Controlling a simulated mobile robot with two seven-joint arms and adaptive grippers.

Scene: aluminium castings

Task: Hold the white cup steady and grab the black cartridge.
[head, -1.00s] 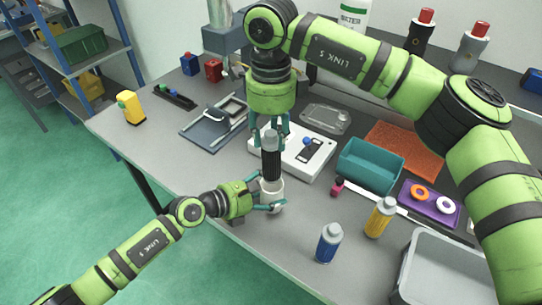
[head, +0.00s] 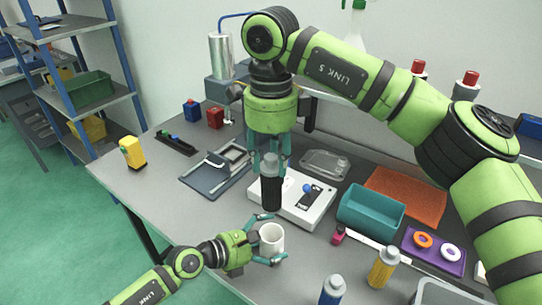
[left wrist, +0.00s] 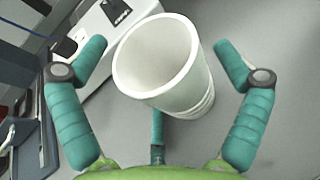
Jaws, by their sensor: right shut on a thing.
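The white cup (head: 272,240) stands on the table near its front edge. In the left wrist view, the cup (left wrist: 165,65) looks empty and leans in the picture. My left gripper (head: 274,239) has its fingers on either side of the cup. In the left wrist view, gaps show between the cup and the spread fingers of my left gripper (left wrist: 163,58). My right gripper (head: 270,161) points down and is shut on the grey top of the black cartridge (head: 271,193). The cartridge hangs upright just above the cup, clear of its rim.
A white device (head: 312,213) lies behind the cup. A teal bin (head: 370,214), a pink object (head: 338,235), a yellow bottle (head: 382,268) and a blue bottle (head: 332,291) are to the right.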

